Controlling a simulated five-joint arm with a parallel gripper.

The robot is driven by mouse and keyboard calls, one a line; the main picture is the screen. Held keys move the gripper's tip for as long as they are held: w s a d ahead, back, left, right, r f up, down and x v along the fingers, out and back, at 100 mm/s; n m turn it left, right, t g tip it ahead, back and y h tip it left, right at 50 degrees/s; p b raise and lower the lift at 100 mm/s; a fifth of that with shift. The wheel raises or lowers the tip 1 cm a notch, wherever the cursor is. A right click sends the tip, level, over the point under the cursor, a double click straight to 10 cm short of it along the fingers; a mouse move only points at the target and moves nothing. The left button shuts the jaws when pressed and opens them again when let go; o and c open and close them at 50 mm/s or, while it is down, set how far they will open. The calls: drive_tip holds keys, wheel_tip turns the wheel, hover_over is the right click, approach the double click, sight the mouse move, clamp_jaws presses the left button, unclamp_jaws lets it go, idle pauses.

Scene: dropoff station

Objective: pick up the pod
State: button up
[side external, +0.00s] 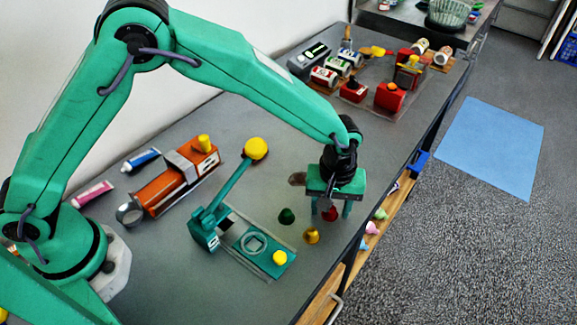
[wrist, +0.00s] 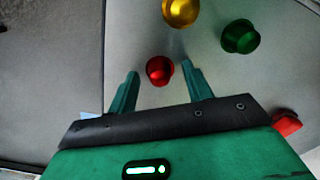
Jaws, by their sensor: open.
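Several small shiny pods lie on the grey table. A red pod (wrist: 160,70) shows in the wrist view between the tips of my open gripper (wrist: 159,74), with gaps on its sides. In the side external view the red pod (side external: 329,214) is under and beside my gripper (side external: 331,207), partly hidden by a finger. A gold pod (side external: 311,235) is just in front of it, also in the wrist view (wrist: 181,11). A green pod (side external: 287,215) is to its left and shows in the wrist view (wrist: 240,37). My gripper points down and is empty.
A teal press with a yellow knob (side external: 255,149) and an orange machine (side external: 177,182) stand left of the gripper. Red boxes and cans (side external: 390,97) crowd the table's far end. The table edge is close on the right, above a wooden shelf (side external: 375,238).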

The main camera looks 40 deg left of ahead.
drive_tip(key=shift+c, duration=0.2)
drive_tip(key=c, duration=0.8)
drive_tip(key=shift+r, duration=0.1)
drive_tip(key=shift+r, duration=2.05)
drive_tip(key=s+d+r, duration=0.4)
drive_tip(key=s+r, duration=0.2)
drive_tip(key=s, duration=0.4)
drive_tip(key=shift+s+d+r, duration=0.3)
drive_tip(key=shift+s+r, duration=0.05)
drive_tip(key=shift+a, duration=0.15)
